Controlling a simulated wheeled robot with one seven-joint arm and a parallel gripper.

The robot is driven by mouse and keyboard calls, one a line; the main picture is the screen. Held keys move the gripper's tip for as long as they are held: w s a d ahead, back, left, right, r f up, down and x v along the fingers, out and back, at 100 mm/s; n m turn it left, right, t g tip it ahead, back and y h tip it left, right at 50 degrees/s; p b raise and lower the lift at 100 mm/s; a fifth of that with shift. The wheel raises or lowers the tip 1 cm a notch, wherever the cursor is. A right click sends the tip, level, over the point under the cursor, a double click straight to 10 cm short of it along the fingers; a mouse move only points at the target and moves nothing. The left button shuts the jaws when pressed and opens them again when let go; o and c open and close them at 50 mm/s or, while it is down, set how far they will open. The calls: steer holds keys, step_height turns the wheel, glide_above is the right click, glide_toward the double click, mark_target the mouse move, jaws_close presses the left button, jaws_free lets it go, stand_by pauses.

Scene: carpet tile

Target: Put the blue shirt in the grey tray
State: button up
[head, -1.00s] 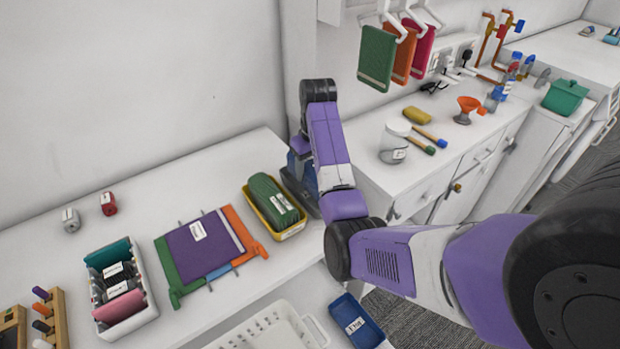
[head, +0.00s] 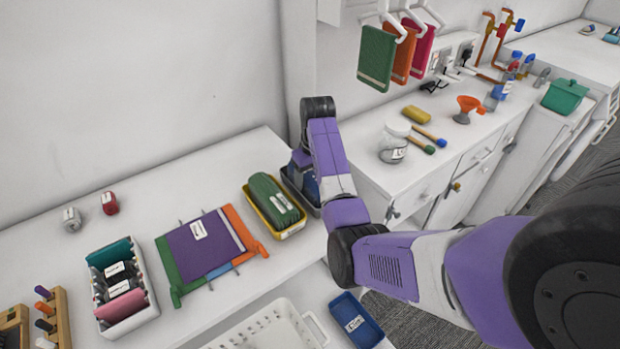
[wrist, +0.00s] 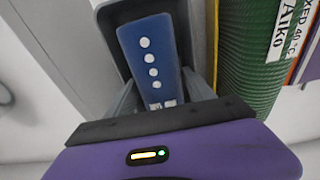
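The blue shirt (wrist: 150,60) is a folded bundle with a row of white buttons. In the wrist view it lies between my gripper's two grey fingers, which press against its sides. The grey tray (wrist: 204,40) surrounds it, and the shirt is inside or just above its rim. In the head view the shirt (head: 303,184) and the tray (head: 315,209) are partly hidden behind my arm. My gripper (wrist: 162,95) is shut on the shirt; its fingertips are partly hidden.
A yellow tray (head: 292,233) with a green bundle (head: 273,197) stands close on the left. A folded purple item (head: 205,245) lies further left. A white basket (head: 262,325) and a blue tray (head: 352,318) are lower in front. A jar (head: 393,143) stands on the right counter.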

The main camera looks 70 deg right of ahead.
mark_target(309, 173)
steer(key=r, duration=0.7)
steer(key=shift+s+a+r, duration=0.25)
steer(key=shift+r, duration=0.15)
steer(key=shift+d+r, duration=0.25)
steer(key=shift+r, duration=0.5)
steer(key=shift+s+a+r, duration=0.1)
steer(key=shift+a+r, duration=0.2)
steer(key=shift+s+a+r, duration=0.1)
steer(key=shift+s+r, duration=0.05)
steer(key=shift+r, duration=0.45)
steer(key=shift+s+r, duration=0.15)
steer(key=shift+r, duration=0.4)
